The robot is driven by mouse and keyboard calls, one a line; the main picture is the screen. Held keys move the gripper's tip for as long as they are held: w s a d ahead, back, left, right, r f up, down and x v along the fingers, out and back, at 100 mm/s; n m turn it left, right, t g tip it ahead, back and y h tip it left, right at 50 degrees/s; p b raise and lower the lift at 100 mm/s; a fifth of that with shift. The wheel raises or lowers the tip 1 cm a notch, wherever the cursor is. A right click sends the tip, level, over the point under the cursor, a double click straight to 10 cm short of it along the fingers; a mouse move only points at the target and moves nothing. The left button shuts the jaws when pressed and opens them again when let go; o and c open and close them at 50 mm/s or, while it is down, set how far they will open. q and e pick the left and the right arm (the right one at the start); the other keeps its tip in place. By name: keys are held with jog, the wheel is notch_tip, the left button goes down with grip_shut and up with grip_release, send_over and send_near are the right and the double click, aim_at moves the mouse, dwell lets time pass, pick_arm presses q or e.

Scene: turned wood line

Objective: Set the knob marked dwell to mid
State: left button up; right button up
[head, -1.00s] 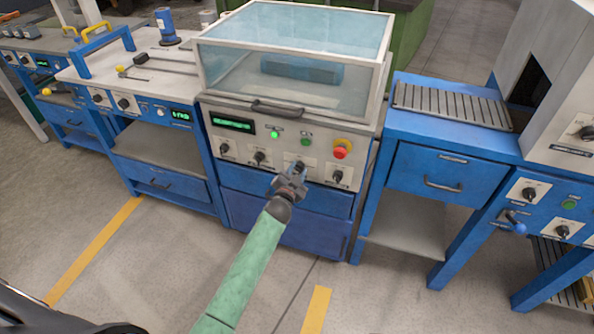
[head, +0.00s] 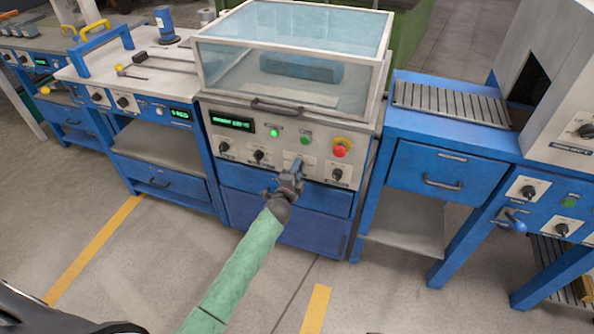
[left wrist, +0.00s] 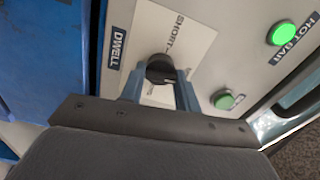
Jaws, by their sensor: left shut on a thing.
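The dwell knob (left wrist: 160,68) is a black round knob on a white scale plate (left wrist: 186,38). The plate bears the word SHORT, and a dark DWELL label (left wrist: 119,48) is beside it. The rest of the scale is hidden or cut off, and I cannot tell which mark the knob points at. My left gripper (left wrist: 158,88) is shut on the knob, one blue-grey finger on each side. In the head view my left gripper (head: 291,178) is at the front panel of the middle machine (head: 272,160) and hides the knob. My right gripper is not in view.
Two similar knobs stand left of my gripper (head: 258,155) and one right (head: 337,174). Above are a red stop button (head: 340,150), a lit green lamp (head: 274,133) and a green display (head: 232,122). A clear cover (head: 290,60) tops the machine. The floor in front is open.

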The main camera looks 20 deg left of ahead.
pick_arm(q)
jog(key=shift+m, duration=0.5)
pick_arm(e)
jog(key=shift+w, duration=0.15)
pick_arm(q)
jog(key=o, duration=1)
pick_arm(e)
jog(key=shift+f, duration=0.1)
pick_arm(q)
jog(key=s+b, duration=0.1)
jog(key=s, duration=0.6)
jog(key=shift+s+a, duration=0.1)
jog(key=shift+s, duration=0.3)
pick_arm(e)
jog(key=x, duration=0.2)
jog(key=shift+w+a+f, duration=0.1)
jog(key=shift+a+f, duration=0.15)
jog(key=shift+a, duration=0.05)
